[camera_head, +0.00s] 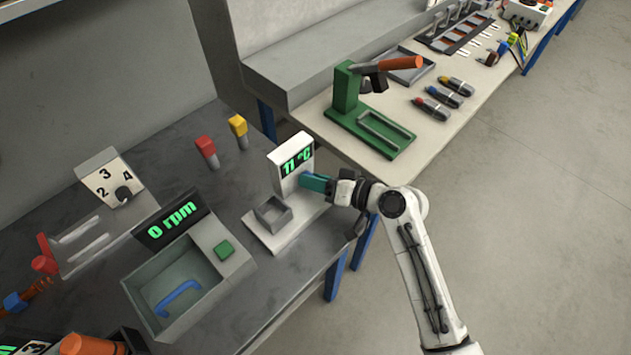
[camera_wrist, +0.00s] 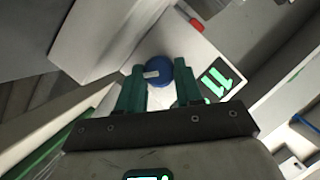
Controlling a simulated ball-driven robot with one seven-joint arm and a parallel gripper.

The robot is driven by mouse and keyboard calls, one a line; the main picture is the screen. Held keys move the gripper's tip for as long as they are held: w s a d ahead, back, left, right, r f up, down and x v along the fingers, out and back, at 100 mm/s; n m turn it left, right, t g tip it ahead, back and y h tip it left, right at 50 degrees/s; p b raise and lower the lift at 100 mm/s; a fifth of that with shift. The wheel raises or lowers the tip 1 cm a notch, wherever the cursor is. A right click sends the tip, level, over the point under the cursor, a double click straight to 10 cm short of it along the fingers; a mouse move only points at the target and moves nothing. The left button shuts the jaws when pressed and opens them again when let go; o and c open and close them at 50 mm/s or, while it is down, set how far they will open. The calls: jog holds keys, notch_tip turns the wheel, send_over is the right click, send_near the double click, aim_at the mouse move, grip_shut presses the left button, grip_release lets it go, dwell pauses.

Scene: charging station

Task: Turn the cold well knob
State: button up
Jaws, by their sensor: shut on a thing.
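The cold well (camera_head: 297,231) is a white unit with a square grey well and an upright panel whose green display (camera_head: 295,162) reads 11 °C. My gripper (camera_head: 305,181), with teal fingers, reaches the panel from the right, just below the display. In the wrist view the round blue knob (camera_wrist: 181,74) with a pale pointer sits on the panel beside the green digits. My gripper's fingers (camera_wrist: 158,75) are shut on the knob. In the head view the knob is hidden behind the fingers.
Left of the cold well stands a grey unit (camera_head: 135,283) with a 0 rpm display, a green button (camera_head: 224,249) and a blue handle. A red-capped (camera_head: 206,150) and a yellow-capped (camera_head: 238,130) item stand behind. A green stand (camera_head: 346,90) is on the adjoining table.

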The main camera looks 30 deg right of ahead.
dwell(0.3)
jog(key=o, duration=1)
jog(key=shift+o, duration=0.2)
jog(key=b+v, duration=0.1)
jog(key=v, duration=0.9)
jog(key=shift+s+d, duration=0.3)
